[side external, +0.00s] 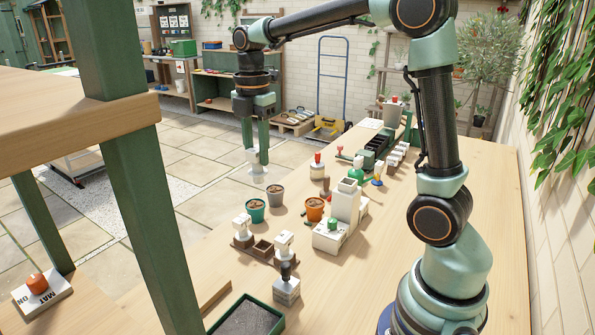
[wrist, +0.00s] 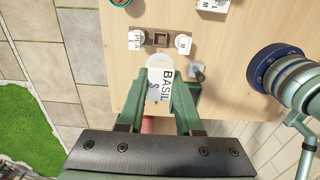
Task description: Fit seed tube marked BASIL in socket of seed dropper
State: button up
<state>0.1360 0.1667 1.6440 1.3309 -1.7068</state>
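My gripper (side external: 256,156) is shut on the white seed tube marked BASIL (wrist: 159,82), well above the floor side of the bench in the side external view. In the wrist view the tube stands between my two green fingers (wrist: 160,105), its label facing the camera. In the side external view the tube (side external: 252,155) is pale and partly covered by the fingers. A white machine with a tall column and a green knob (side external: 346,205) stands mid-bench; it looks like the seed dropper.
A brown rack (side external: 262,247) holds two other tubes with an empty slot between; the left one reads PEA (wrist: 136,40). A dark-stemmed block (side external: 286,290) and a green tray (side external: 216,325) stand nearer. Pots (side external: 256,212) and small bottles stand beyond.

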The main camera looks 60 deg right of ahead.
grip_shut()
jog(key=s+d+m, duration=0.3)
jog(key=s+d, duration=0.3)
jog(key=d, duration=0.4)
jog(key=s+d+m, duration=0.3)
jog(key=s+d, duration=0.3)
jog(key=d, duration=0.3)
jog(key=shift+s+d+f, duration=0.15)
jog(key=shift+s+f, duration=0.05)
jog(key=shift+f, duration=0.95)
jog(key=shift+s+d+f, duration=0.1)
jog(key=shift+s+f, duration=0.05)
jog(key=shift+f, duration=1)
